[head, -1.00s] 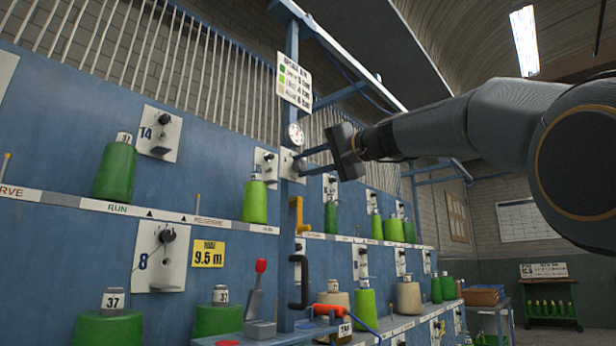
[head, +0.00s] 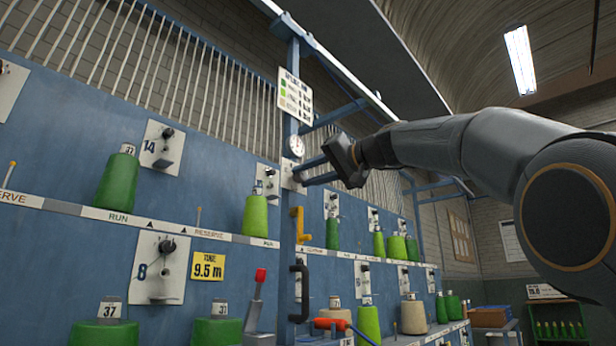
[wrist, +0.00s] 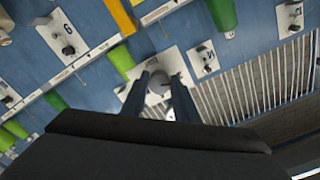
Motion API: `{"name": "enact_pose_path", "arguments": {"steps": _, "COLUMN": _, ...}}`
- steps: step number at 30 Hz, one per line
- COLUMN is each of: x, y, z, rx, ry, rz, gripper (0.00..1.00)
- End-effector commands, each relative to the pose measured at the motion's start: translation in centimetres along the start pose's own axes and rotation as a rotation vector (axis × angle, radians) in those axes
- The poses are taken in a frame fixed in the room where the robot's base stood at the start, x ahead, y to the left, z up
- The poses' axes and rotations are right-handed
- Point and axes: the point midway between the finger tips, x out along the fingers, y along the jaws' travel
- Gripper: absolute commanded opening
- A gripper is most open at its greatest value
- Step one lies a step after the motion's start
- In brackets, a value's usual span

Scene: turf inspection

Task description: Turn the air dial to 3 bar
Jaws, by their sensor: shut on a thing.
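The air dial is a round grey knob (wrist: 158,84) on a white plate (wrist: 172,62), seen in the wrist view. My gripper (wrist: 159,92) has one finger on each side of the knob and is shut on it. In the head view my gripper (head: 300,174) reaches left to a small pale plate (head: 288,179) on the blue post, and its fingers hide most of the knob. A round white gauge (head: 296,146) sits on the post just above; its needle is too small to read. A white sign (head: 295,97) with coloured dots hangs higher up, its text unreadable.
A blue panel with shelves holds several green and beige cones (head: 116,181). Below the dial, a yellow handle (head: 299,226) and a black handle (head: 299,290) stick out. A red-tipped lever (head: 260,277) stands lower left. Blue bars (head: 335,115) run above my arm.

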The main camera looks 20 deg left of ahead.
Motion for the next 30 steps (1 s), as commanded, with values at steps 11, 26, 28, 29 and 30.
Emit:
{"name": "enact_pose_path", "arguments": {"steps": 11, "x": 0.1, "y": 0.1, "z": 0.1, "rx": 0.0, "ry": -0.002, "rz": 0.001, "gripper": 0.46}}
{"name": "enact_pose_path", "arguments": {"steps": 26, "x": -2.1, "y": 0.1, "z": 0.0, "rx": 0.0, "ry": 0.001, "rz": 0.002, "gripper": 0.46}}
{"name": "enact_pose_path", "arguments": {"steps": 28, "x": -3.3, "y": 0.1, "z": 0.0, "rx": 0.0, "ry": 0.001, "rz": 0.002, "gripper": 0.46}}
{"name": "enact_pose_path", "arguments": {"steps": 29, "x": -3.8, "y": 0.1, "z": 0.0, "rx": 0.0, "ry": 0.001, "rz": 0.002, "gripper": 0.46}}
{"name": "enact_pose_path", "arguments": {"steps": 30, "x": -4.5, "y": 0.1, "z": 0.0, "rx": 0.0, "ry": 0.002, "rz": 0.003, "gripper": 0.46}}
